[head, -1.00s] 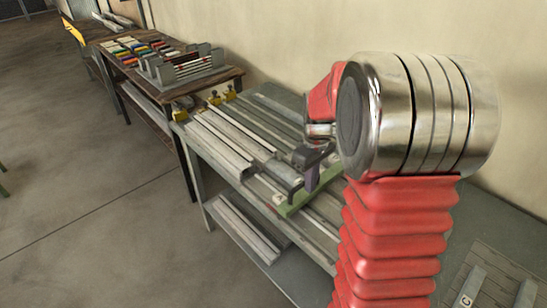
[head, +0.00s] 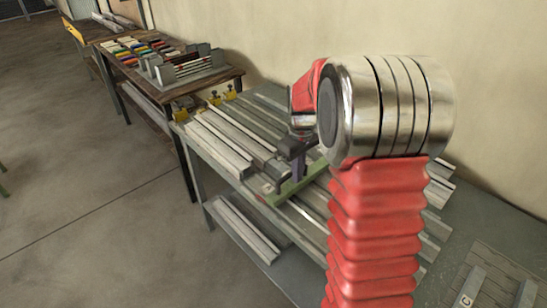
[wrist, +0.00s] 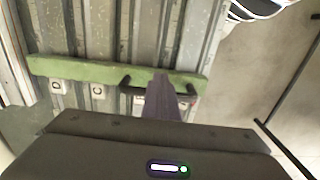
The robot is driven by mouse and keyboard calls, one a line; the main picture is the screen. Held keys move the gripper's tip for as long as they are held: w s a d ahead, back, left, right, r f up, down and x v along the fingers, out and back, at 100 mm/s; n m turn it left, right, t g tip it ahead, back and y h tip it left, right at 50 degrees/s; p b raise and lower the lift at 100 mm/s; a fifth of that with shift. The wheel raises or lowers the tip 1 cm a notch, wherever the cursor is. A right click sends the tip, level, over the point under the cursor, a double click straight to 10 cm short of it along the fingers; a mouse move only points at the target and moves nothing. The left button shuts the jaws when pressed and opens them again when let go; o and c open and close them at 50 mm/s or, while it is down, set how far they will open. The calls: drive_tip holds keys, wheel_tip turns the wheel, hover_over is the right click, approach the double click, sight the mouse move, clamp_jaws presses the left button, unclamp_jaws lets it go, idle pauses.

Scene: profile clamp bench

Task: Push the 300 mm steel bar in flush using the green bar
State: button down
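The green bar (head: 287,192) lies across several grey steel profiles on the bench. In the wrist view the green bar (wrist: 75,69) runs crosswise over them, with a black handle on its right part. My gripper (head: 298,168) stands over the bar, and its purple-grey fingers (wrist: 166,98) reach down to the handle; they appear shut on it. The finger tips' exact contact is hard to see. Steel profiles (wrist: 125,35) run away beyond the bar. I cannot tell which one is the 300 mm steel bar, or whether the green bar touches its end.
Yellow-based clamps (head: 215,98) stand at the bench's far end. White tags with round marks (wrist: 97,91) show just below the green bar. More profiles lie on the lower shelf (head: 240,232). A wooden table (head: 190,86) with coloured pieces and a rack stands beyond.

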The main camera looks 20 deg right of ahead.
drive_tip(key=w+a, duration=0.2)
drive_tip(key=w, duration=0.4)
idle(0.7)
drive_tip(key=shift+w+a, duration=0.3)
drive_tip(key=shift+w, duration=0.3)
idle(0.8)
drive_tip(key=shift+s, duration=0.15)
drive_tip(key=shift+s+d, duration=0.3)
drive_tip(key=shift+s, duration=0.3)
drive_tip(key=shift+r, duration=0.1)
wheel_tip(320, 180, up, 7)
idle(1.0)
drive_tip(key=shift+w, duration=0.1)
idle(0.4)
